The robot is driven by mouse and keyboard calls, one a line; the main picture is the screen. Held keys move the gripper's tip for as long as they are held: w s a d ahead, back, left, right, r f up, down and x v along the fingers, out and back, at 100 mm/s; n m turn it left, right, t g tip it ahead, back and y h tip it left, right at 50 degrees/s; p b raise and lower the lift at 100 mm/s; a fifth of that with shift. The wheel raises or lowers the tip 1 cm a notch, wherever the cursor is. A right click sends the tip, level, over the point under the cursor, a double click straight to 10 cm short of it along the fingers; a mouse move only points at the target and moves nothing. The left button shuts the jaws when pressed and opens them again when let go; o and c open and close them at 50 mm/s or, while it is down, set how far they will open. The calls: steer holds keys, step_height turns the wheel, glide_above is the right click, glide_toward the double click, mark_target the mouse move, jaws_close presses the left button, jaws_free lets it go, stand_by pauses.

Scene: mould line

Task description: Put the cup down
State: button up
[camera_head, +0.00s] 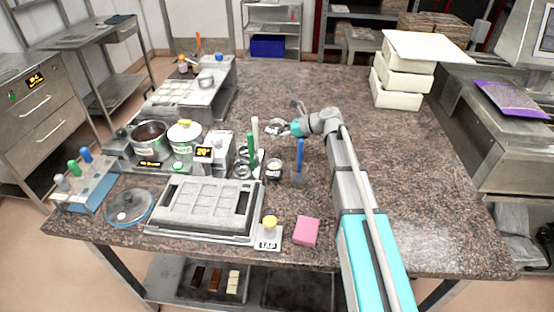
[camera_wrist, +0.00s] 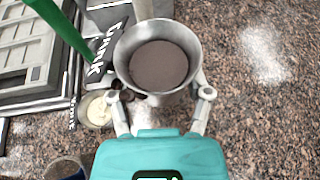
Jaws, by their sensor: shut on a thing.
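A metal cup (camera_wrist: 124,54) with a brown filling is between the two fingers of my gripper (camera_wrist: 160,95), in the lower middle of the wrist view. The fingers are shut on its sides. In the head view the cup (camera_head: 275,126) is small, at the tip of my gripper (camera_head: 283,129), over the middle of the speckled stone worktop (camera_head: 290,90). The cup looks about upright. I cannot tell from these views whether its base touches the worktop; its underside is hidden.
A small pot with pale contents (camera_wrist: 98,110) stands left of the cup, nearer my gripper. A green stick (camera_wrist: 60,25) rises at the left. A grey mould tray (camera_head: 205,205) and a pink block (camera_head: 306,231) lie at the front. The worktop right of my arm is clear.

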steer(key=b, duration=0.6)
glide_above(279, 158)
step_height(279, 158, down, 6)
steer(key=shift+a+f, duration=0.15)
stand_by(0.3)
steer(key=shift+f+b, duration=1.85)
steer(key=shift+b, duration=0.2)
steer(key=shift+f, duration=0.15)
steer(key=o, duration=1.2)
steer(key=shift+r, duration=0.2)
